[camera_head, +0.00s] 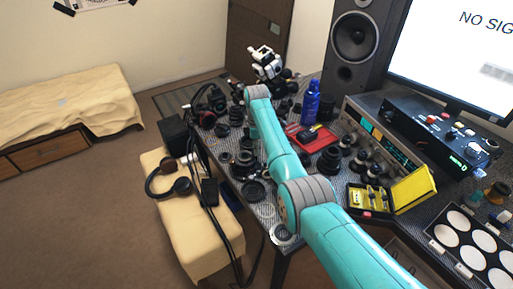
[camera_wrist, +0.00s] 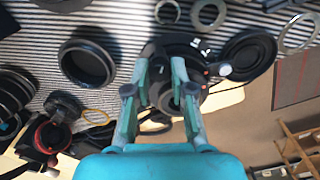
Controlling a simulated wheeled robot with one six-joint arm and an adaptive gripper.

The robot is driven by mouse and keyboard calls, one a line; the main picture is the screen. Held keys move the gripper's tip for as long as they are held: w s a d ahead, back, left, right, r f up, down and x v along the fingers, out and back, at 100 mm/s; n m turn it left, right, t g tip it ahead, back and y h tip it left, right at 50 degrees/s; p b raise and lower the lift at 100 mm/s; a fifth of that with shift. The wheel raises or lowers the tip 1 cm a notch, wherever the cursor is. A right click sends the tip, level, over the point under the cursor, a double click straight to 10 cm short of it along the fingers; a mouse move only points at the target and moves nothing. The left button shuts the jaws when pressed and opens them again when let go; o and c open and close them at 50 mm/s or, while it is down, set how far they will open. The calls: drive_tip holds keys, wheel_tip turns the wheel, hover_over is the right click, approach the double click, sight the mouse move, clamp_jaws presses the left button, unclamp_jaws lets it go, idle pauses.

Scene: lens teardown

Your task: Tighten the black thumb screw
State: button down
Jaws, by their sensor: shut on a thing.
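In the wrist view, my gripper (camera_wrist: 160,75) has its two pale green fingers closed in from both sides on a small black part, which I take for the black thumb screw (camera_wrist: 161,93). Its outline merges with the dark lens body (camera_wrist: 188,45) behind it, so how it sits against the body cannot be told. The body carries small white marks and lies near the edge of the striped table top. In the head view my teal forearm reaches over the crowded table, and the fingers and screw cannot be made out.
In the wrist view, a black ring (camera_wrist: 87,62) lies left and a round black part (camera_wrist: 247,55) right, with loose metal rings (camera_wrist: 208,12) above. In the head view, a blue bottle (camera_head: 311,102), red tray (camera_head: 312,137) and yellow box (camera_head: 413,190) stand right of my forearm.

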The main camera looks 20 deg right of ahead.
drive_tip(key=shift+m, duration=0.9)
drive_tip(key=c, duration=1)
unclamp_jaws()
wheel_tip(320, 180, up, 12)
